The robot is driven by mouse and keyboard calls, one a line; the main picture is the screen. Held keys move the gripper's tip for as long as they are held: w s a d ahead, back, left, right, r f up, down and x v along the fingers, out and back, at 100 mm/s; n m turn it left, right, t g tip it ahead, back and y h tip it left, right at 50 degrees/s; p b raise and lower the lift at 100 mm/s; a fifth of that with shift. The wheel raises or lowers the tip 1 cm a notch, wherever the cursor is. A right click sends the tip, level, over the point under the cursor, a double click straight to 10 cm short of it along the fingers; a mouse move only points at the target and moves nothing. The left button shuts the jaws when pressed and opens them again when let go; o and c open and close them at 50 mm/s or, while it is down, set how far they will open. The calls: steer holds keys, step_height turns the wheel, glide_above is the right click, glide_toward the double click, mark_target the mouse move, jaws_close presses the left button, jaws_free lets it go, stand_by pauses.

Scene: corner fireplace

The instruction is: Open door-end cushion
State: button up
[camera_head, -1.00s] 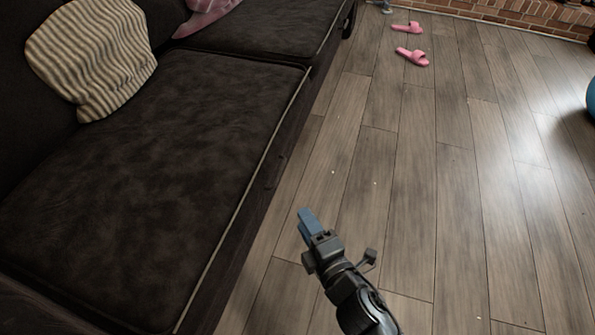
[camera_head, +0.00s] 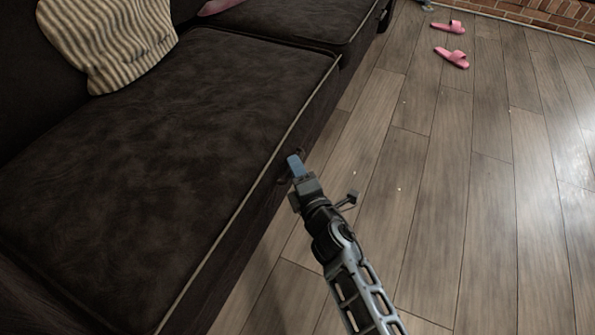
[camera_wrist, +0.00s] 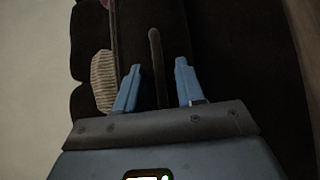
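The door-end cushion (camera_head: 170,150) is the large dark brown seat cushion of the sofa, with a light piping along its front edge. It lies flat on the sofa. A dark handle (camera_wrist: 156,60) shows in the wrist view, its lower end between my fingers. My gripper (camera_head: 294,166) is at the sofa's front face, just beyond the piping, beside the handle. In the wrist view my gripper (camera_wrist: 156,85) has its two blue fingers spread apart, one on each side of the handle. I cannot see either finger touching it.
A striped pillow (camera_head: 108,40) leans on the sofa back. Another seat cushion (camera_head: 290,15) adjoins at the far end. Pink slippers (camera_head: 452,56) lie on the wooden floor (camera_head: 440,200), which is otherwise clear to the right. A brick hearth (camera_head: 530,14) is at the back.

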steer(key=shift+w+a, duration=0.1)
steer(key=shift+w, duration=0.05)
steer(key=shift+c, duration=0.2)
jaws_close()
stand_by(0.4)
